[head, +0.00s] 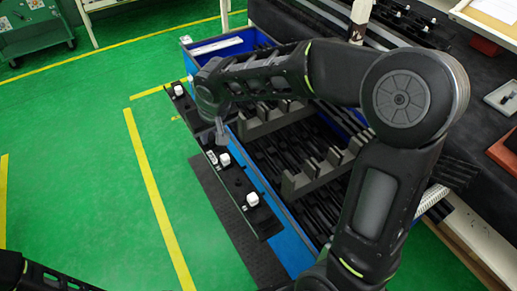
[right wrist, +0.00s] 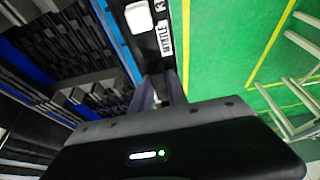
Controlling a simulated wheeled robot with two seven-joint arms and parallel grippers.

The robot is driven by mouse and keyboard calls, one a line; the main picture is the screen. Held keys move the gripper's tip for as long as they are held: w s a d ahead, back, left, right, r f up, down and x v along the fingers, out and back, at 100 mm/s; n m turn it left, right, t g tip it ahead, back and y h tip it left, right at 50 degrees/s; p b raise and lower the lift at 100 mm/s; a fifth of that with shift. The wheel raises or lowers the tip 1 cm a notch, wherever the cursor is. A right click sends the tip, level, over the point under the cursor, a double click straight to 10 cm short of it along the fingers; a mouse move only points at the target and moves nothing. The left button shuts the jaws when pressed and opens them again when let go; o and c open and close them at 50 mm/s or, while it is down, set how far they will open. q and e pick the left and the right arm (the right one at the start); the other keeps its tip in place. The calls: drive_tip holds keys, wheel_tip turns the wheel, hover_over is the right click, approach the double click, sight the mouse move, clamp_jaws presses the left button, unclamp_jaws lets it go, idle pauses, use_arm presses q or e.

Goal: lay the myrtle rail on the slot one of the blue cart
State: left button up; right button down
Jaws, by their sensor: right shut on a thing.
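A long black rail (head: 236,182) with white clips lies along the left side of the blue cart (head: 292,240). My right gripper (head: 221,136) is shut on the rail near its middle. The right wrist view shows the rail (right wrist: 166,60) between the fingers (right wrist: 163,88), with a white clip and white lettering that I cannot read surely. The rail appears to be held at or just outside the cart's blue edge (right wrist: 112,28); its height above it is unclear. Grey toothed holders (head: 318,178) with dark slots stand inside the cart. Slot one cannot be told apart. My left gripper is out of view.
Several dark rails lie inside the cart, partly hidden by my right arm. A dark workbench (head: 455,60) with small trays stands at the right. A green trolley (head: 32,32) stands at the far left. The green floor (head: 90,170) left of the cart is clear.

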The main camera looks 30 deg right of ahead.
drive_tip(key=shift+d, duration=0.1)
drive_tip(key=w+d+f+b, duration=0.2)
drive_tip(key=d+f+b, duration=0.2)
drive_tip(key=d, duration=0.7)
drive_tip(key=w+d+f+b, duration=0.1)
drive_tip(key=d+f+b, duration=0.4)
drive_tip(key=d, duration=0.7)
drive_tip(key=shift+w+d+f+b, duration=0.15)
drive_tip(key=shift+w+b, duration=0.2)
drive_tip(key=shift+b, duration=0.2)
wheel_tip(320, 180, down, 6)
drive_tip(key=shift+s+f+p, duration=0.2)
drive_tip(key=shift+s+p, duration=0.1)
drive_tip(key=shift+s, duration=0.05)
